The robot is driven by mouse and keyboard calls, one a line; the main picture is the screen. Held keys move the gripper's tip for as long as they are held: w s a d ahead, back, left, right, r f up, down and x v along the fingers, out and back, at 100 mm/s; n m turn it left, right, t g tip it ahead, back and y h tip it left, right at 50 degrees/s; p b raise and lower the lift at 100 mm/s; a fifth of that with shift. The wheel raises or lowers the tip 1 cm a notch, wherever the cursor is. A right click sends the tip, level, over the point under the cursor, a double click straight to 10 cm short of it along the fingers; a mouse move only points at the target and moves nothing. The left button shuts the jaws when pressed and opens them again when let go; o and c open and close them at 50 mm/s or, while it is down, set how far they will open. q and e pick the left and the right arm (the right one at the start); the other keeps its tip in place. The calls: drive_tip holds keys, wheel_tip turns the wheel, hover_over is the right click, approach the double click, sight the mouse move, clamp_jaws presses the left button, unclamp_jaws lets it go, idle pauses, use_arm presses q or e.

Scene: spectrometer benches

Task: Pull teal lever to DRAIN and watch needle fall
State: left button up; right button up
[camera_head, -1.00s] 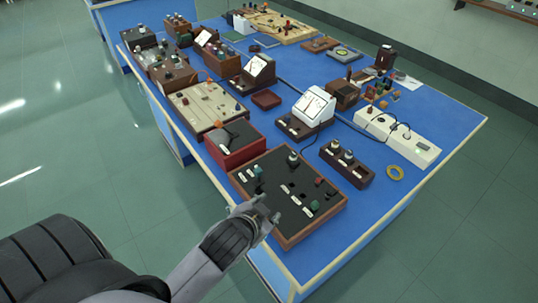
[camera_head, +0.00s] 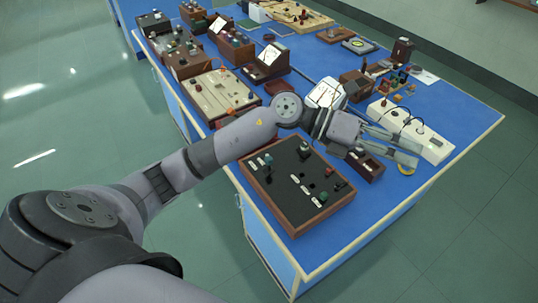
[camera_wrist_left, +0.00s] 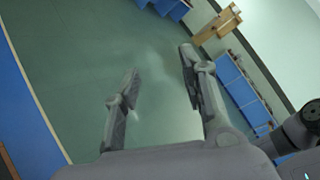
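The dark control panel (camera_head: 285,197) in a brown wooden frame sits at the near edge of the blue bench. A small teal lever (camera_head: 267,159) stands near its upper left, with pale labels beside it. The white-faced meter (camera_head: 325,93) is behind my left forearm and wrist, partly hidden, and its needle cannot be read. My left gripper (camera_head: 412,148) is above the right side of the bench, pointing right, clear of the panel and lever. Its fingers also show in the left wrist view (camera_wrist_left: 158,65), spread apart with nothing between them. My right gripper is not in view.
A brown block with knobs (camera_head: 366,168) lies under my left gripper, partly hidden. Several instruments crowd the bench's far left. Bare blue surface (camera_head: 455,110) shows at the right.

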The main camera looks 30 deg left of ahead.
use_arm(q)
drive_tip(key=w+a+f+m+g+y, duration=0.2)
drive_tip(key=a+f+y, duration=0.4)
drive_tip(key=a, duration=0.1)
drive_tip(key=n+g+y, duration=0.1)
drive_tip(key=n+y, duration=0.1)
drive_tip(key=y, duration=0.8)
hover_over(269, 158)
wheel_tip(269, 158, down, 17)
drive_tip(key=p, duration=0.4)
drive_tip(key=shift+r, duration=0.2)
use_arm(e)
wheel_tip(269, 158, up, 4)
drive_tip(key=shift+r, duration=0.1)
use_arm(q)
drive_tip(key=shift+c, duration=0.3)
clamp_jaws()
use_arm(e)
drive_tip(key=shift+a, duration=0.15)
